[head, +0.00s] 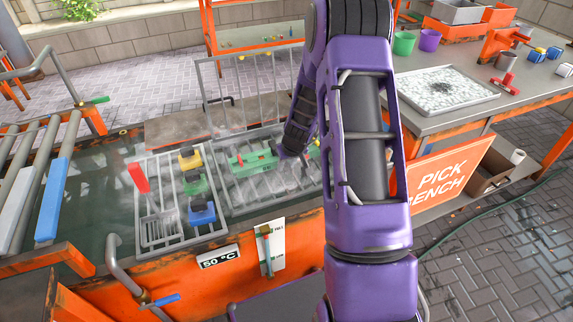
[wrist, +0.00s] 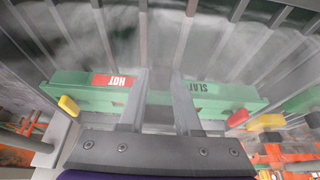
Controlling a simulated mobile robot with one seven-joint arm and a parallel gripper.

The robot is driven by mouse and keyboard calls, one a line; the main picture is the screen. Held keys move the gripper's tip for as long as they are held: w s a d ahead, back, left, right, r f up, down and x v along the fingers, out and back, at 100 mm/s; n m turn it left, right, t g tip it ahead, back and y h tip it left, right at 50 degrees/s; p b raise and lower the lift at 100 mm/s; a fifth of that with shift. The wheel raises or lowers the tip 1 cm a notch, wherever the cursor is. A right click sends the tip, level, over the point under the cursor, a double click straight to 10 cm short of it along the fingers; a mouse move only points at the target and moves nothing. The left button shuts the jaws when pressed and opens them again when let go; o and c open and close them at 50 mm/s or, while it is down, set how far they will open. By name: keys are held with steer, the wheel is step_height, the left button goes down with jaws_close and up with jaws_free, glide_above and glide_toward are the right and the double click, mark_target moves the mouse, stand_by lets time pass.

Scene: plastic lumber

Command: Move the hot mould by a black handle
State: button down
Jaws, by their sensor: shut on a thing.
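The hot mould (head: 250,159) is a long green bar over the right wire rack of the tank in the head view. In the wrist view the green mould (wrist: 215,97) runs across the picture, with a red HOT label and a green label starting SLAT. My gripper (wrist: 160,88) has its two grey fingers at the middle of the mould, between the labels. It is shut on the mould with a gap between the fingers; the held part is not clear, and no black handle shows distinctly. In the head view my purple arm hides part of the mould and the gripper (head: 283,153).
A left wire basket (head: 150,200) holds a red-handled tool and yellow, green and blue pieces. Upright rack bars stand behind the mould. A bench (head: 420,118) with a speckled tray stands at right.

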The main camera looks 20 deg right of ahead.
steer(key=shift+w+f, duration=0.1)
steer(key=shift+f, duration=0.3)
stand_by(0.8)
steer(key=shift+c, duration=0.6)
jaws_free()
steer(key=shift+f, duration=0.15)
steer(key=shift+r+p, duration=1.95)
steer(key=shift+r, duration=1.65)
